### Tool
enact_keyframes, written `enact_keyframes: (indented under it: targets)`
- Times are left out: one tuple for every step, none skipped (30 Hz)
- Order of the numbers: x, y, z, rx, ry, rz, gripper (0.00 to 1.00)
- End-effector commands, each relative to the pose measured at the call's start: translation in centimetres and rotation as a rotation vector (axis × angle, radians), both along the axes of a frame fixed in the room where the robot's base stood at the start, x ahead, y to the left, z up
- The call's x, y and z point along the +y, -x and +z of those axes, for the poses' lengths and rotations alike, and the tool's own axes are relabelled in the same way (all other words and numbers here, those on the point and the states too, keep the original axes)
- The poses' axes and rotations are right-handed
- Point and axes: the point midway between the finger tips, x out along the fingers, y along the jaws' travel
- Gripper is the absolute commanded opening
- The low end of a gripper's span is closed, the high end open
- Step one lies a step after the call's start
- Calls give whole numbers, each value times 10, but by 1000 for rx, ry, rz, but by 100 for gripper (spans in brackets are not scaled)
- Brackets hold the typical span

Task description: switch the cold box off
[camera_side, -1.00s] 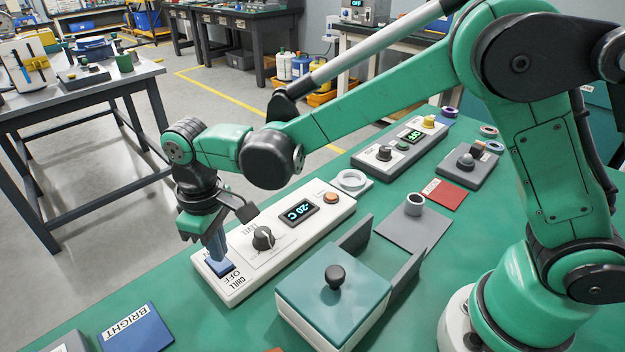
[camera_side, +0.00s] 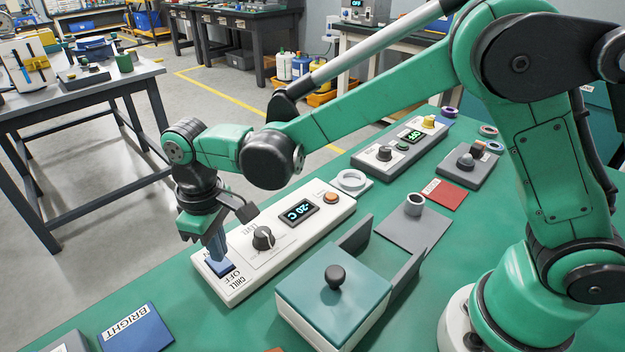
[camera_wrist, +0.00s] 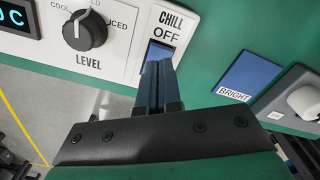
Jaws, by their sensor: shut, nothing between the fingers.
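A long white control unit (camera_side: 321,212) marked CHILL lies on the green bench. Its display (camera_side: 298,210) is lit and reads -20 C. The blue rocker switch (camera_side: 219,268) is at its near left end, beside the printed OFF; it also shows in the wrist view (camera_wrist: 158,50). The dark LEVEL knob (camera_side: 263,238) sits between switch and display. My gripper (camera_side: 220,256) is shut and empty, pointing down at the switch. In the wrist view its fingertips (camera_wrist: 158,66) cover part of the switch; I cannot tell whether they touch it.
A box with a teal lid and black knob (camera_side: 336,277) stands to the right of the unit. A blue BRIGHT card (camera_side: 137,328) lies at the near left. Behind are another control unit showing OFF (camera_side: 402,142), a white ring (camera_side: 351,180) and a red card (camera_side: 445,194).

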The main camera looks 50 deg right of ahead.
Motion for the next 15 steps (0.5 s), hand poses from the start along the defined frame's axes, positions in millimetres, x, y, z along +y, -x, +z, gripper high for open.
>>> enact_keyframes:
  targets:
    - [0,0,-1,0,0,0,0]
    - [0,0,-1,0,0,0,0]
    - [0,0,-2,0,0,0,0]
    - [0,0,-2,0,0,0,0]
    - [0,0,-3,0,0,0,0]
    - [0,0,-3,0,0,0,0]
    - [0,0,-4,0,0,0,0]
    - [0,0,-4,0,0,0,0]
    - [0,0,-5,0,0,0,0]
    - [0,0,-5,0,0,0,0]
    - [0,0,-6,0,0,0,0]
    - [0,0,-6,0,0,0,0]
    - [0,0,-7,0,0,0,0]
    - [0,0,-7,0,0,0,0]
    - [0,0,-8,0,0,0,0]
